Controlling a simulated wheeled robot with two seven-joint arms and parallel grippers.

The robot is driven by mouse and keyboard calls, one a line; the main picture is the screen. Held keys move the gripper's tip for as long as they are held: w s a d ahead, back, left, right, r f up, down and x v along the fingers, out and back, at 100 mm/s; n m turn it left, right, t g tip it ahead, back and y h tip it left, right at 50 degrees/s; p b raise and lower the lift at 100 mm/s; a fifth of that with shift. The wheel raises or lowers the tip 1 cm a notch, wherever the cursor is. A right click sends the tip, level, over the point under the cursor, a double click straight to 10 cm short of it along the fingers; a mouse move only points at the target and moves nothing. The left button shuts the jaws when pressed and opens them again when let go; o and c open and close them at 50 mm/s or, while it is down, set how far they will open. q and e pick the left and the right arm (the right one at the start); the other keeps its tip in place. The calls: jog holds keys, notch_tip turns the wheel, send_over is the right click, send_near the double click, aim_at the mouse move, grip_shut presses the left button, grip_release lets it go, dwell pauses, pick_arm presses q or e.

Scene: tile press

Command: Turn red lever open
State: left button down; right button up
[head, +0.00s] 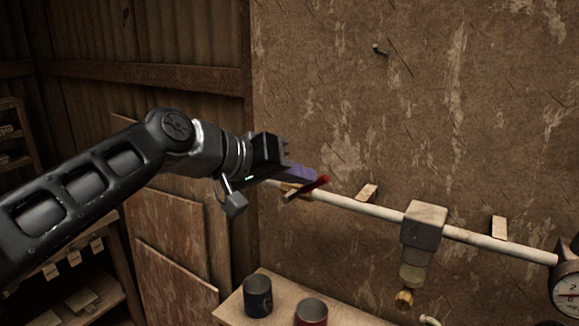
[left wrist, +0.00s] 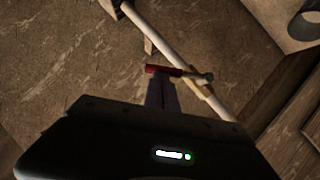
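The red lever (head: 316,186) sits on a brass valve (head: 291,190) on the pale wall pipe, its red end tilted up to the right in the head view. My left gripper (head: 302,172) reaches in from the left, its purple fingers close together right at the lever. In the left wrist view the red lever (left wrist: 160,70) lies crosswise at the tips of the fingers (left wrist: 161,92). The fingers look shut, with the lever across their tips and not clearly between them. Whether they touch it I cannot tell. My right gripper is in neither view.
The pale pipe (head: 465,236) runs along the wall to a grey block fitting (head: 424,224) and a gauge (head: 567,292). The wall above is mostly bare.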

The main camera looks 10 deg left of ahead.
pick_arm(q)
jog(key=shift+m+y, duration=0.8)
jog(key=shift+y, duration=0.1)
jog(key=shift+s+d+f+b, duration=0.2)
jog(key=shift+d+f+b, duration=0.35)
jog(key=shift+f, duration=0.15)
jog(key=shift+s+d+f+b, duration=0.2)
jog(key=shift+d+f+b, duration=0.3)
jog(key=shift+f, duration=0.25)
jog(key=shift+s+d+f+b, duration=0.2)
jog(key=shift+d+f+b, duration=0.3)
jog(key=shift+f, duration=0.2)
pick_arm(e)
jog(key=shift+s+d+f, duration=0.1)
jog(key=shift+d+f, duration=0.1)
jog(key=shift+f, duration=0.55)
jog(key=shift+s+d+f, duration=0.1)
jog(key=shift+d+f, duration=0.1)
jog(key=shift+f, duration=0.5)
pick_arm(q)
jog(key=shift+d, duration=0.1)
jog(key=s+a+r+p, duration=0.1)
jog(key=s+a+r, duration=0.2)
jog(key=s+r, duration=0.5)
jog(key=shift+s+a+r+p, duration=0.2)
jog(key=shift+s+r+p, duration=0.1)
jog(key=shift+r, duration=0.45)
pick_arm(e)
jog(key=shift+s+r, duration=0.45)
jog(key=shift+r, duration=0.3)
